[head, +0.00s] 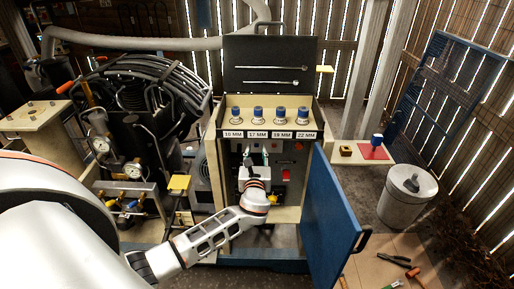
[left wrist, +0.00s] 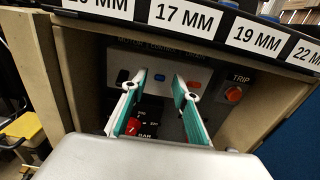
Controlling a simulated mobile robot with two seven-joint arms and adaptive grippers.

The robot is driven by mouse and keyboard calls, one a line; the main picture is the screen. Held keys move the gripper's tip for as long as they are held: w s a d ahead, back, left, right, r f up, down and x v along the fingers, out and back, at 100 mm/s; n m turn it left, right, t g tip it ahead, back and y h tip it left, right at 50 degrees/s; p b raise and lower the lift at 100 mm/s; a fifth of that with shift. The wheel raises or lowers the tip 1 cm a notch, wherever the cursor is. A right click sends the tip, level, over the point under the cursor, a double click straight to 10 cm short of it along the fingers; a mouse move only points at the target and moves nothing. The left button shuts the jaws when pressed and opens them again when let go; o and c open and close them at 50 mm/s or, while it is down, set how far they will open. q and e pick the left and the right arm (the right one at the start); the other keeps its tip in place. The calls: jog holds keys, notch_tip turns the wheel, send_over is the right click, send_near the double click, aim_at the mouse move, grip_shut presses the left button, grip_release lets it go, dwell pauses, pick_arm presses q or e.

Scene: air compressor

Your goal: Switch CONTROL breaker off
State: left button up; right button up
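The control panel (left wrist: 205,74) sits inside an open cabinet, below a row of socket labels. A dark switch (left wrist: 122,76), a blue button (left wrist: 159,77) and a red-orange button (left wrist: 196,84) sit in a row. A red part (left wrist: 133,126) shows lower, partly hidden by a finger. In the head view a red switch (head: 286,174) is right of my gripper. My left gripper (head: 256,158) is inside the cabinet opening, before the panel. Its green-padded fingers (left wrist: 150,88) are apart with nothing held. My right gripper is not visible.
A red TRIP button (left wrist: 233,95) is at the panel's right. The blue cabinet door (head: 333,210) hangs open at the right. The socket tray (head: 225,105) overhangs the panel. A hose-covered machine (head: 135,110) stands left, and a metal bin (head: 405,203) right.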

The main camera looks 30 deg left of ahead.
aim_at(257, 145)
pick_arm(q)
jog(key=shift+x, duration=1.2)
grip_shut()
